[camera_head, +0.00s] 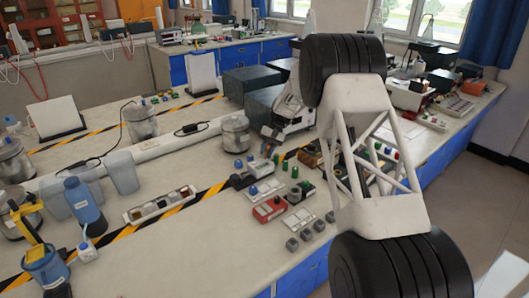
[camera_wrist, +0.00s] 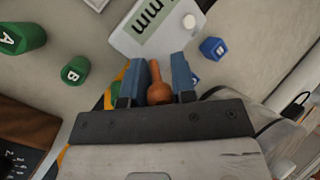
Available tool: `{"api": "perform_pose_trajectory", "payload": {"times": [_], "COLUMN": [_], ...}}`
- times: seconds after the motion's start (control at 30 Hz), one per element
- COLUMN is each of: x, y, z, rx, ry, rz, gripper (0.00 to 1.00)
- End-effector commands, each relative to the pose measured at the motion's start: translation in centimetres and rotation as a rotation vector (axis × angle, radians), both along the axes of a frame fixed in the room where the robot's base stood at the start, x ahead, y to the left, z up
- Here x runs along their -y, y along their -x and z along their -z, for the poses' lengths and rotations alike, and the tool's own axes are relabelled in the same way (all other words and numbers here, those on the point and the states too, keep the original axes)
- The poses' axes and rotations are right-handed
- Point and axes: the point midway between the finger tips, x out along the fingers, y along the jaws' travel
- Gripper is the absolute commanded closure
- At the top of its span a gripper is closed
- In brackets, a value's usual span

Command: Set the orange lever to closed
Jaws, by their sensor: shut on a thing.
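The orange lever (camera_wrist: 158,88) stands between the two blue fingers of my gripper (camera_wrist: 158,78) in the wrist view. The fingers are closed in on it from both sides. Its narrow tip points away from the palm, and its lower end is hidden by the dark gripper body. In the head view my gripper (camera_head: 272,138) is low over the bench, right of a steel pot (camera_head: 235,133). The lever is too small there to make out surely, and its open or closed marks cannot be read.
In the wrist view, green knobs marked A (camera_wrist: 22,38) and B (camera_wrist: 75,70), a blue knob (camera_wrist: 213,48) and a grey device with a display (camera_wrist: 150,30) lie close by.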

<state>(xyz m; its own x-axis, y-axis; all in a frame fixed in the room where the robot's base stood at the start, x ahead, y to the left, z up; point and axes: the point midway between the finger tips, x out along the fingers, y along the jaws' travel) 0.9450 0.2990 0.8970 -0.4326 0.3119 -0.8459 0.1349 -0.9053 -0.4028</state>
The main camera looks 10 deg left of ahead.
Motion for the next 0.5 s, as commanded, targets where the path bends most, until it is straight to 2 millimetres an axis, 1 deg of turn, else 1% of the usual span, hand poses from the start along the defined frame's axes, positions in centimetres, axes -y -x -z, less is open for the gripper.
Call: {"api": "perform_pose_trajectory", "payload": {"times": [0.03, 0.2, 0.5], "x": [-0.26, -0.02, 0.1], "y": [-0.06, -0.3, -0.4], "z": [0.06, 0.07, 0.11], "rx": [-0.023, -0.081, -0.119], "ry": [-0.023, -0.083, -0.12], "rz": [-0.001, -0.002, -0.003], "gripper": [1.0, 1.0, 1.0]}}
